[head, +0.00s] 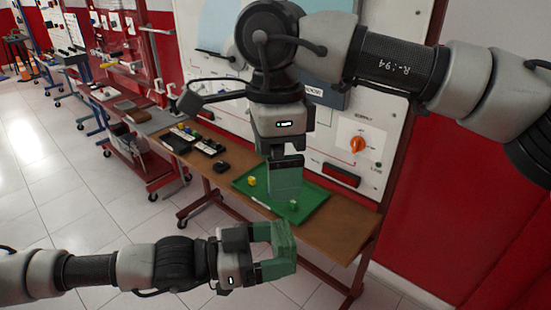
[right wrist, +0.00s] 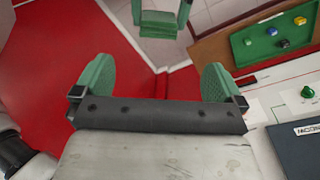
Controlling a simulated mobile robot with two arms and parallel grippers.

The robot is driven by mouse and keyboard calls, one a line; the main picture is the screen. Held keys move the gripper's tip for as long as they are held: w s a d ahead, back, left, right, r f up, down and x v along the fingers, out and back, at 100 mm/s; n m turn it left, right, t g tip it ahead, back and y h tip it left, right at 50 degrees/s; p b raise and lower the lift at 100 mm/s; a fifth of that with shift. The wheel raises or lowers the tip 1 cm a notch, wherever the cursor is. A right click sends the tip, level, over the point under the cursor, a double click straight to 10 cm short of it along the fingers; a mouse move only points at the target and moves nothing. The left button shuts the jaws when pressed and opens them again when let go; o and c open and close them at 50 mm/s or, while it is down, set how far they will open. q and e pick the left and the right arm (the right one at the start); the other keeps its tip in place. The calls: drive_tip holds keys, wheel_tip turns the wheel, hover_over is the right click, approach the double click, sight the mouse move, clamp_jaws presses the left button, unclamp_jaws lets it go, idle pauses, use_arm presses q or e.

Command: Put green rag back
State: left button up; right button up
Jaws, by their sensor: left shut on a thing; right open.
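My left gripper (head: 272,252) reaches in from the left, in front of the bench. It is shut on a green piece, which I take to be the green rag (head: 284,240). The rag's colour is close to that of the green fingers, so its edges are hard to make out. The left gripper's green fingers also show at the top of the right wrist view (right wrist: 160,22). My right gripper (head: 285,192) points down in front of the green tray (head: 318,208) in the head view. In the right wrist view its two green fingers (right wrist: 158,82) stand wide apart with nothing between them.
The green tray lies on the brown bench (head: 342,228) with small yellow, green and blue objects on it. Black trays (head: 207,147) stand farther left on the bench. Tiled floor is open at left.

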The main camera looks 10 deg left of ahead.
sight(278, 232)
drive_tip(key=f, duration=1.1)
drive_tip(key=shift+s+d+f, duration=0.25)
drive_tip(key=shift+s+f, duration=0.15)
drive_tip(key=c, duration=0.7)
use_arm(q)
drive_tip(key=o, duration=0.4)
drive_tip(key=shift+c, duration=0.2)
use_arm(e)
drive_tip(key=shift+c, duration=1.1)
use_arm(q)
drive_tip(key=o, duration=0.5)
